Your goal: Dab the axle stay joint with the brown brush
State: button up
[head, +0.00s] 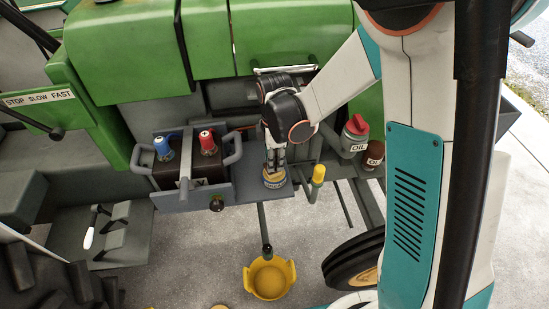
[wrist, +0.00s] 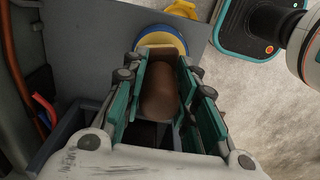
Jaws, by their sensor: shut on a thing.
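My gripper (head: 275,165) is above the grey shelf on the green tractor's side. In the wrist view its teal fingers (wrist: 165,95) are closed around a brown rounded piece (wrist: 160,90), which appears to be the brown brush. Just beyond the fingertips is a yellow and blue round pot (wrist: 163,38), which also shows directly below the gripper in the head view (head: 274,179). The brush's bristle end is hidden, so I cannot tell whether it is inside the pot. I cannot identify the axle stay joint with certainty.
A battery box (head: 188,172) with blue and red terminals stands left of the gripper. An oil can (head: 355,134) and a brown jar (head: 373,154) stand to the right. A yellow-capped pipe (head: 318,174) is close by. A yellow basin (head: 269,278) is on the floor below.

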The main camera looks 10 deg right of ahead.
dwell(0.4)
jog(key=shift+r+p, duration=2.3)
jog(key=shift+r, duration=1.2)
jog(key=shift+s+f, duration=0.1)
